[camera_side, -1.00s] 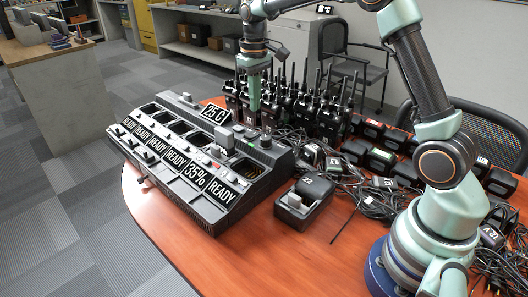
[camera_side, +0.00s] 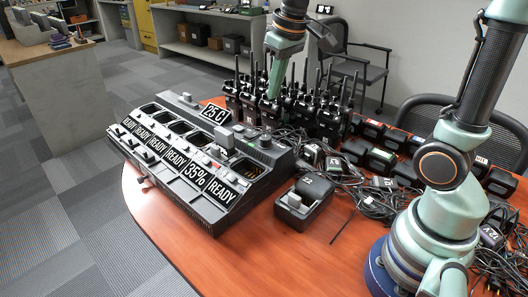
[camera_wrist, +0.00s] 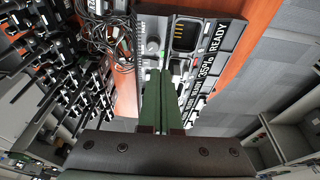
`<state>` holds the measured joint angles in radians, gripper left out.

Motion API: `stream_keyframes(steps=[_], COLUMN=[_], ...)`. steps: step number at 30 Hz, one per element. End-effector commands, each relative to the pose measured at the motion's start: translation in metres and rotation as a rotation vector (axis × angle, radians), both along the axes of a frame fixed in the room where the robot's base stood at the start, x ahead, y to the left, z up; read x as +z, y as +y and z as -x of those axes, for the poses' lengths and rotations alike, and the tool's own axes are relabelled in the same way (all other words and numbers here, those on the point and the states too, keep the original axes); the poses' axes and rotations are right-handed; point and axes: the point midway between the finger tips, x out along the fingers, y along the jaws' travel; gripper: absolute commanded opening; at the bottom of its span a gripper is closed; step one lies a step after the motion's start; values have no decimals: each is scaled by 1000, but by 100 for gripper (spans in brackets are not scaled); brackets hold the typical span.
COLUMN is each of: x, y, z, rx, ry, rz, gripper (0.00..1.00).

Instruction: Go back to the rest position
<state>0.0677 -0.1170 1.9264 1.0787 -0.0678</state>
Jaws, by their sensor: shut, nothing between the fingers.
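My gripper (camera_side: 272,95) has its green fingers together and empty, pointing down. In the side view its tips overlap the standing black radios (camera_side: 300,105); I cannot tell the exact height above the table. In the wrist view the shut fingers (camera_wrist: 159,73) point toward the multi-bay charger, with nothing between them. The charger (camera_side: 190,160) sits on the red-brown table with several READY labels, a 35% label and a 25 C label. In the wrist view it lies beyond the fingertips (camera_wrist: 205,50).
A small single charger (camera_side: 303,204) holds a black item at the table's middle. Tangled cables (camera_side: 370,195) and black battery packs (camera_side: 380,158) lie at the right. The table's front (camera_side: 290,255) is clear. A chair (camera_side: 465,130) stands behind.

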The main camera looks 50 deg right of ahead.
Motion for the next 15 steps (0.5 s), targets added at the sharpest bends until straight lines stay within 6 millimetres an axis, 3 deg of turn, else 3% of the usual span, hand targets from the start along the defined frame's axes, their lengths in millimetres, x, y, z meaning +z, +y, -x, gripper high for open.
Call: stream_keyframes(steps=[9,15], x=[0,-12], y=[19,25], z=[69,94], rx=[3,4], ry=[-158,-220], rz=[-7,-14], gripper=[0,0])
